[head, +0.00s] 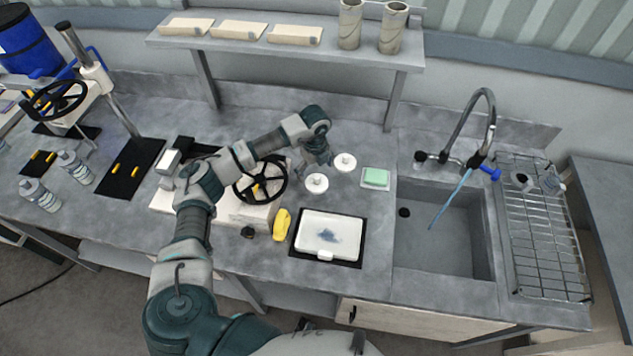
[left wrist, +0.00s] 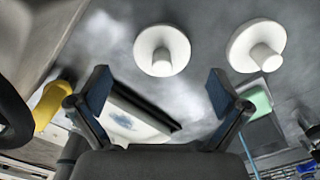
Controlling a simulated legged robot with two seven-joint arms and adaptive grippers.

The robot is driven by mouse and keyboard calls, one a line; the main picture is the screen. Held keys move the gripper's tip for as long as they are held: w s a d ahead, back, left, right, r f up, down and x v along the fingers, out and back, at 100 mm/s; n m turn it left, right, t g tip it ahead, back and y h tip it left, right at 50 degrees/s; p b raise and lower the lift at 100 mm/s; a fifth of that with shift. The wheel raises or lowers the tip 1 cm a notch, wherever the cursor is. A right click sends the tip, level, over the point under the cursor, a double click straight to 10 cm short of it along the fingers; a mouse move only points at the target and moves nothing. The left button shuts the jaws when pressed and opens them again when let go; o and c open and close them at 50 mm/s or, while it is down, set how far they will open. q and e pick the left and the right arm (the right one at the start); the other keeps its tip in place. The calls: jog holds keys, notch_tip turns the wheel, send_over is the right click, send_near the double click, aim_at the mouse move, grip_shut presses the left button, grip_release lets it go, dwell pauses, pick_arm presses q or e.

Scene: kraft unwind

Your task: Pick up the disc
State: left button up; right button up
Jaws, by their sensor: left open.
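Two white discs with raised round hubs lie on the grey counter. In the head view one disc (head: 317,184) is nearer the front and the other disc (head: 345,162) is behind it to the right. In the left wrist view they show as a left disc (left wrist: 162,50) and a right disc (left wrist: 258,46), both flat on the counter. My left gripper (head: 322,157) is above the counter beside the discs. In the left wrist view its fingers (left wrist: 160,92) are spread apart with nothing between them. My right gripper is not in view.
A green block on a white dish (head: 375,178) is right of the discs. A white tray (head: 330,232) and a yellow object (head: 282,224) lie in front. A black handwheel (head: 260,181) stands left. The sink (head: 440,235) is at right, and a shelf (head: 290,38) runs behind.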

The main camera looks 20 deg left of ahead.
aim_at(316, 176)
pick_arm(q)
jog(key=shift+a+f, duration=0.1)
jog(key=shift+f, duration=0.35)
jog(key=f, duration=0.3)
jog(key=shift+d+f+p, duration=0.25)
jog(key=shift+d+p, duration=0.05)
jog(key=shift+p, duration=0.05)
jog(key=shift+d+f, duration=0.2)
jog(key=shift+f, duration=0.2)
jog(key=shift+c, duration=0.3)
jog(key=shift+a, duration=0.25)
jog(key=c, duration=1.2)
